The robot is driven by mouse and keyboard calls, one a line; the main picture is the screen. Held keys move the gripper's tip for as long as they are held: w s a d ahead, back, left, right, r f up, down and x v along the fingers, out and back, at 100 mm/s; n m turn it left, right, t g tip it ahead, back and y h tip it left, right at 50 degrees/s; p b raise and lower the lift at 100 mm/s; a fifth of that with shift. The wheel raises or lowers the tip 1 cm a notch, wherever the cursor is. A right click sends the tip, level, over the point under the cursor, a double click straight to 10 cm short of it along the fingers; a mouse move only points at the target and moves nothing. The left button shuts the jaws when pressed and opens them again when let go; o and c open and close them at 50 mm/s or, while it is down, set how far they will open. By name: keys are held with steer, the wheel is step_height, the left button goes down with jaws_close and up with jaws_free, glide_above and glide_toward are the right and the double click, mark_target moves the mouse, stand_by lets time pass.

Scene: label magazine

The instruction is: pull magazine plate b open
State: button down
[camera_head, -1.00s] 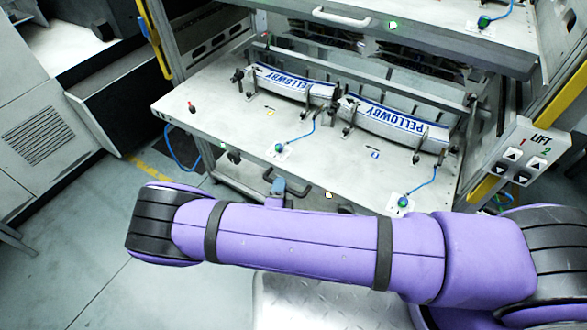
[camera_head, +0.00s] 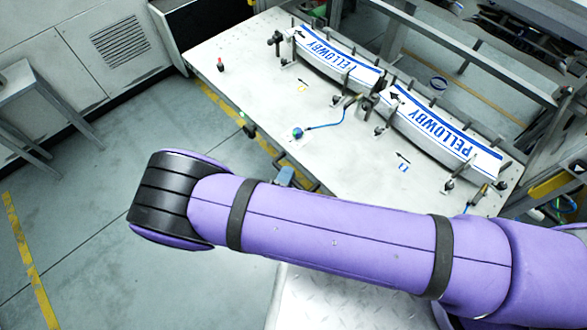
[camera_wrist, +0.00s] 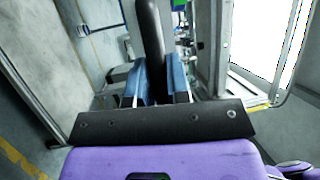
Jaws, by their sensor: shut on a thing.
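Magazine plate b (camera_head: 235,60) is the pale plate in the head view, drawn out in front of its frame. It bears two curved white labels, one on the left (camera_head: 340,62) and one on the right (camera_head: 445,135), both lettered PELLOWBY in blue. My gripper (camera_head: 285,177) is at the plate's front edge, mostly hidden behind my purple arm. In the wrist view its two blue fingers (camera_wrist: 163,80) are shut on a dark bar-shaped handle (camera_wrist: 152,35) that runs between them.
A grey cabinet (camera_head: 90,60) and a stool (camera_head: 35,100) stand at left. The floor (camera_head: 100,190) between is clear.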

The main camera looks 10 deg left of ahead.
steer(key=shift+s+a+f, duration=0.1)
steer(key=shift+s+a, duration=0.15)
steer(key=shift+s, duration=0.15)
steer(key=c, duration=1.1)
jaws_free()
steer(key=v, duration=1)
steer(key=shift+s+a, duration=0.15)
steer(key=shift+s, duration=0.25)
